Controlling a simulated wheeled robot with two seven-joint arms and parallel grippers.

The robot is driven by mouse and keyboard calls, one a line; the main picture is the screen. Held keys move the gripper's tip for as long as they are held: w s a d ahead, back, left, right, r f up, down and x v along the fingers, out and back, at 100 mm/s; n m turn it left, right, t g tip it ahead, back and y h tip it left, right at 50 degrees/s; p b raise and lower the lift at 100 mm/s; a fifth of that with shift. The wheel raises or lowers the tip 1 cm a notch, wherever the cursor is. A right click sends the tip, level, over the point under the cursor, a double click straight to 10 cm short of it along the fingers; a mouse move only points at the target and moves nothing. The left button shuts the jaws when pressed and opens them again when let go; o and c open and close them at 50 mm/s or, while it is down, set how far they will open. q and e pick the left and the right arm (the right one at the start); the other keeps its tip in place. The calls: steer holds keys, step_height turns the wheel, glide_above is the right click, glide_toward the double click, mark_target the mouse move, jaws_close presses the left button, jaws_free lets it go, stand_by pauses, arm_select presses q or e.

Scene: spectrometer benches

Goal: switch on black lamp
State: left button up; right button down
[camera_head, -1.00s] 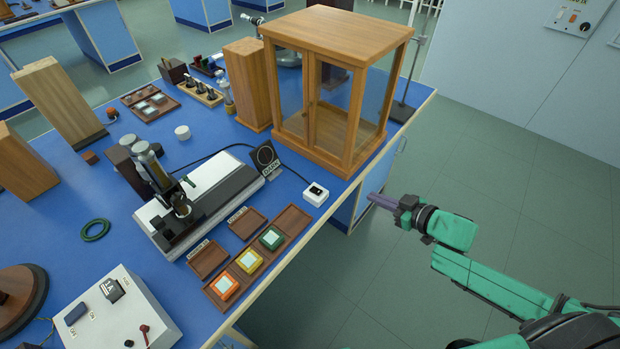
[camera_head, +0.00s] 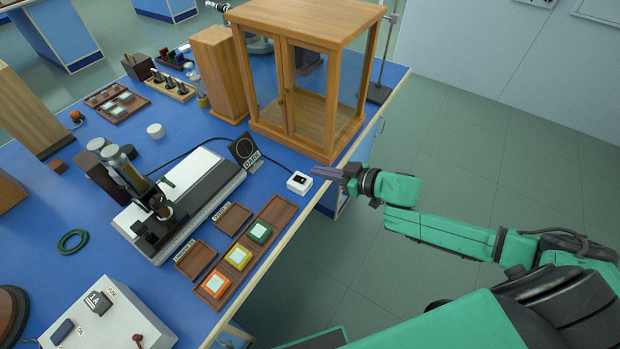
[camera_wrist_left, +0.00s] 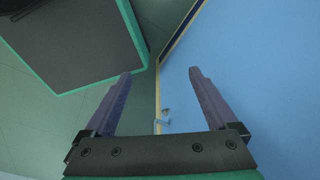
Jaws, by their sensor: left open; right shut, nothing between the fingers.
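No object that I can surely call a black lamp shows. A small white box with a black switch (camera_head: 299,183) sits at the bench's right edge, and a black cable runs leftward close to it. A black plate with a ring and "DARK" lettering (camera_head: 244,151) stands left of it. My right gripper (camera_head: 317,172) is shut and empty, its tips just right of the switch box; whether they touch it I cannot tell. My left gripper (camera_wrist_left: 160,74) is open and empty in the left wrist view, beside a blue panel; it is not in the head view.
A wooden glass-doored cabinet (camera_head: 331,25) stands behind the switch box. A brass-tubed instrument (camera_head: 187,210) and a wooden tray with colored blocks (camera_head: 281,212) lie to the left. A white control box (camera_head: 140,318) is at the front left. The floor right of the bench is clear.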

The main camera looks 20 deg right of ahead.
mark_target(300, 179)
steer(key=w+a+f, duration=0.1)
steer(key=w+f, duration=0.1)
steer(key=f, duration=0.1)
steer(key=w+a+f, duration=0.1)
steer(key=shift+a+f+p, duration=0.15)
steer(key=shift+a+p, duration=0.15)
steer(key=shift+s+d+f, duration=0.1)
steer(key=shift+s+f, duration=0.05)
steer(key=shift+f, duration=0.45)
